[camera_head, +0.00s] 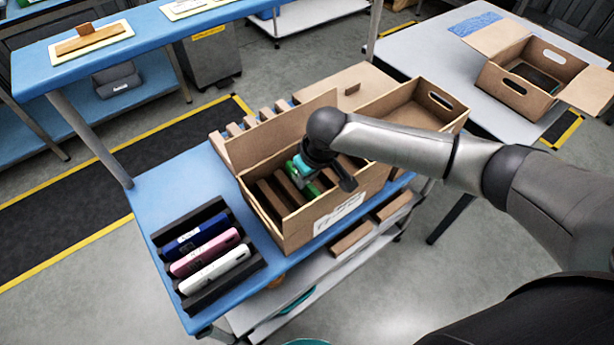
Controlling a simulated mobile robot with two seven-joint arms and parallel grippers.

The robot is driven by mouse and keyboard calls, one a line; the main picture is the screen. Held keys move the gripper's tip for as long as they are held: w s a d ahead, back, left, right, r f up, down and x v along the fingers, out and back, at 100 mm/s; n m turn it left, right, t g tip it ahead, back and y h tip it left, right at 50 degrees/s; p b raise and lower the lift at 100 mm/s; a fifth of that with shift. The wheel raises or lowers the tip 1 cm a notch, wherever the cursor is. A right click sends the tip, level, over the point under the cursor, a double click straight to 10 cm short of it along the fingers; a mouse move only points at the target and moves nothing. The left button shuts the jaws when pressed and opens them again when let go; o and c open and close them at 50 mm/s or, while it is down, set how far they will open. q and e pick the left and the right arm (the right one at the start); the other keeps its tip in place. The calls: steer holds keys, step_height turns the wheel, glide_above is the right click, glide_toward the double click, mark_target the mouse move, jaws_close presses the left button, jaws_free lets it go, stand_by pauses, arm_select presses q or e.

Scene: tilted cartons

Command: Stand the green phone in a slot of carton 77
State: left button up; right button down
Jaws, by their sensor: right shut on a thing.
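The open carton (292,236) stands on the blue table, with a white label (339,214) on its front wall. The label's number is too small and tilted for me to read surely. Brown dividers (270,198) split its inside into slots. My right gripper (318,174) reaches in over the carton's middle and is shut on the green phone (306,186). The phone shows only in part, between dividers, its lower end hidden. I cannot tell whether it touches the carton's bottom. My left gripper is not in view.
A black rack (240,276) at the table's front left holds a blue phone (197,236), a pink phone (205,253) and a white phone (215,270). The carton's raised flaps (282,132) stand behind my gripper. Another open carton (515,92) is on the far right table.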

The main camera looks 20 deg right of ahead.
stand_by(0.3)
steer(key=c, duration=0.8)
jaws_free()
steer(key=shift+o, duration=0.2)
steer(key=p+v, duration=0.3)
steer(key=v, duration=1.2)
steer(key=shift+r, duration=0.15)
step_height(320, 180, up, 7)
steer(key=p, duration=1)
